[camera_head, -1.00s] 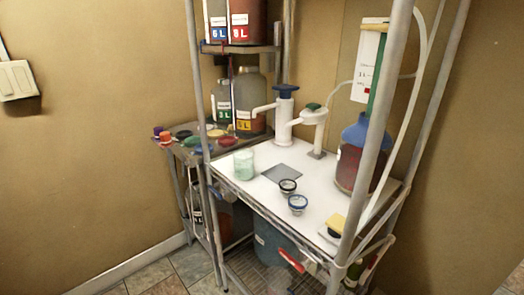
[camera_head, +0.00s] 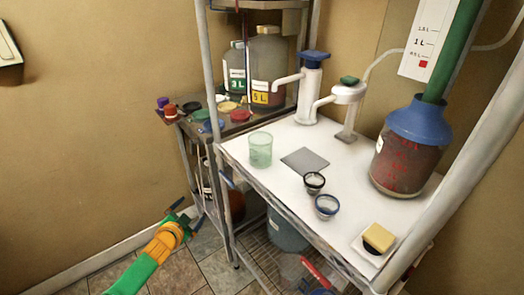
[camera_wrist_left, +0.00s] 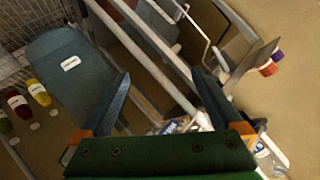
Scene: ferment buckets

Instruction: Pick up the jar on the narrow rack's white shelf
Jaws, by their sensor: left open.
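A pale green, see-through jar (camera_head: 261,150) stands upright on the white shelf (camera_head: 262,185) of the metal rack, near its left front edge. My left gripper (camera_head: 183,214) comes in from the lower left of the head view. It is open and empty, lower in the picture than the jar and to its left, well apart from it. In the left wrist view, its two blue fingers (camera_wrist_left: 160,73) are spread, with rack rails beyond; I cannot make out the jar there. My right gripper is not in view.
A grey mat (camera_head: 305,161), two small bowls (camera_head: 326,206), white pumps (camera_head: 310,90) and a blue-topped jug (camera_head: 405,155) share the shelf. A rack post (camera_head: 209,110) rises left of the jar. A side table (camera_head: 180,122) holds coloured lids. Floor at lower left is clear.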

